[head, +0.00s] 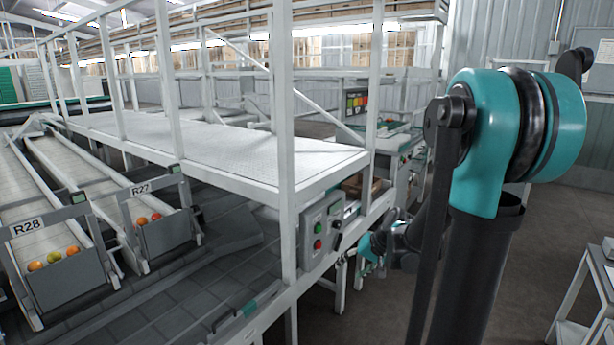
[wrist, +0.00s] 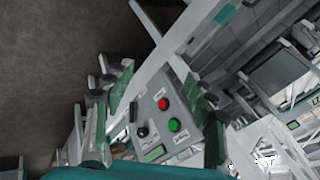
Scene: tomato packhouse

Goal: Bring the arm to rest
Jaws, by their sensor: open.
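My gripper (head: 368,262) hangs low at the end of my arm, to the right of a grey control box in the head view. In the wrist view my gripper (wrist: 160,92) has its two fingers apart, with green pads facing each other and nothing held between them. My arm (head: 480,230) stands at the right of the head view, with a large teal joint at the top and a dark link going down. The lower arm is partly hidden behind it.
The grey control box (head: 308,240), with red and green buttons, is on the white frame (head: 287,140); in the wrist view the box (wrist: 147,106) appears between the fingers. Chutes R28 (head: 27,228) and R27 hold several tomatoes at left. A white stand (head: 572,330) is at lower right.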

